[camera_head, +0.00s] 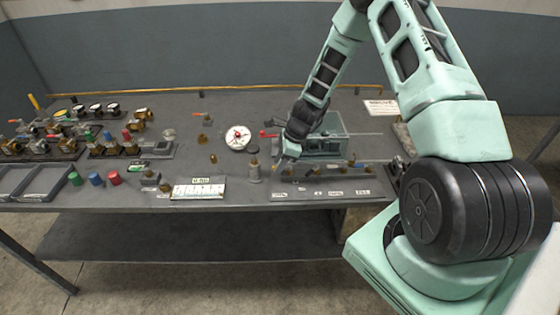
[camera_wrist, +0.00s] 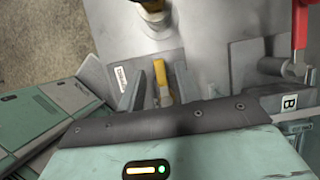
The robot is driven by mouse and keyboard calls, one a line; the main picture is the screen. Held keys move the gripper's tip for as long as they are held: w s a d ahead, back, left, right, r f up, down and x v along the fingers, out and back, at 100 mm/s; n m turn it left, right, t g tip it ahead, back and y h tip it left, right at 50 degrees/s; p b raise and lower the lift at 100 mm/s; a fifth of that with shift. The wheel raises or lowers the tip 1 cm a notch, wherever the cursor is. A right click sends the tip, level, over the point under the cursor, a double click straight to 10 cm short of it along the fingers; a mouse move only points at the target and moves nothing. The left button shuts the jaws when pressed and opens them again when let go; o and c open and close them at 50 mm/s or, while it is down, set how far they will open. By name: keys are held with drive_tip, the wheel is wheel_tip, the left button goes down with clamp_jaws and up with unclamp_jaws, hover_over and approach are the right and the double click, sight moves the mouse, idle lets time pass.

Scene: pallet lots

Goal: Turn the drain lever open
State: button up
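A yellow lever handle (camera_wrist: 161,82) shows between the two fingers of my gripper (camera_wrist: 157,88) in the wrist view. Gaps show on both sides of it, so the fingers are open around it and not pressed on it. A red lever (camera_wrist: 299,24) stands at the upper right of that view; in the head view a red handle (camera_head: 267,134) is left of the teal tank. Which lever is the drain lever cannot be read from the labels. In the head view my gripper (camera_head: 284,163) reaches down at the tank's left front, and my wrist hides part of the tank.
The teal tank (camera_head: 330,147) stands right of my gripper. A brass-topped fitting (camera_wrist: 152,14) is close ahead in the wrist view. Valves and trays fill the bench's left side.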

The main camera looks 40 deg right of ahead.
clamp_jaws()
drive_tip(key=shift+s+n, duration=0.1)
drive_tip(key=shift+n, duration=0.3)
drive_tip(key=shift+s+a+n+g+y, duration=0.2)
drive_tip(key=shift+n+g+y, duration=0.15)
drive_tip(key=shift+n, duration=0.65)
drive_tip(key=n, duration=0.1)
drive_tip(key=s+n+g+b, duration=0.1)
drive_tip(key=n, duration=0.1)
drive_tip(key=shift+a+n+g, duration=0.1)
drive_tip(key=shift+n+g, duration=0.15)
drive_tip(key=shift+n, duration=0.05)
drive_tip(key=n, duration=0.2)
drive_tip(key=s+n+g+b, duration=0.1)
drive_tip(key=n+g, duration=0.1)
drive_tip(key=n, duration=0.1)
drive_tip(key=shift+s+d+n+b, duration=0.2)
drive_tip(key=shift+s+n+b, duration=0.05)
drive_tip(key=shift+n+b, duration=0.05)
drive_tip(key=n, duration=0.2)
drive_tip(key=s+n+g+h, duration=0.1)
drive_tip(key=n, duration=0.1)
drive_tip(key=d+n+h+b, duration=0.1)
drive_tip(key=n, duration=0.1)
drive_tip(key=shift+s+g, duration=0.15)
drive_tip(key=shift+g, duration=0.25)
drive_tip(key=shift+d, duration=0.1)
